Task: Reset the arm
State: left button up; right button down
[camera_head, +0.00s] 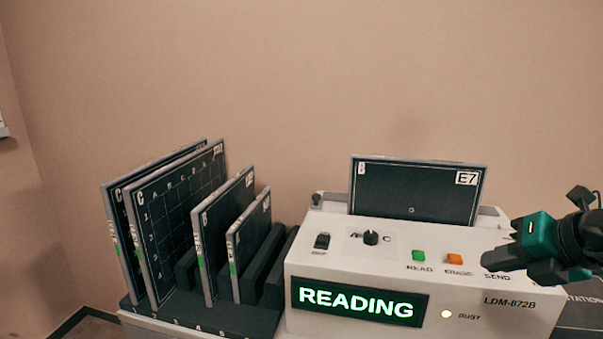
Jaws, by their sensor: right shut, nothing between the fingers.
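My right gripper (492,262) comes in from the right edge, black with a teal body. Its fingers are shut and empty. The fingertips are over the right part of the white reader box (380,250), close to the SEND label; I cannot tell whether they touch it. Whatever lies under the fingers there is hidden. My left gripper is not in view.
A dark panel marked E7 (417,190) stands upright in the back of the box. The box top has a green button (419,256), an orange button (455,259), a knob (371,238) and a switch (322,240). A dark rack (200,313) at left holds several upright panels.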

jog(key=s+a+f+m+t+y, duration=0.1)
jog(key=s+a+f+m+y, duration=0.1)
jog(key=a+y, duration=0.5)
jog(key=s+a+f+m+t+y, duration=0.1)
jog(key=s+a+f+m+y, duration=0.2)
jog(key=a, duration=0.6)
jog(key=s+d+f+m+t+h, duration=0.1)
jog(key=d+f+m+t+h, duration=0.15)
jog(key=f+m+h, duration=0.4)
jog(key=d+f+m+t+h, duration=0.2)
jog(key=f+m+t+h, duration=0.15)
jog(key=f+m, duration=0.65)
jog(key=s+a+f+m+g+h+p, duration=0.1)
jog(key=s+f+m+g, duration=0.4)
jog(key=s+f, duration=0.5)
jog(key=shift+s+f+m+g+h, duration=0.2)
jog(key=shift+f+m+g+h, duration=0.25)
jog(key=shift+m, duration=0.8)
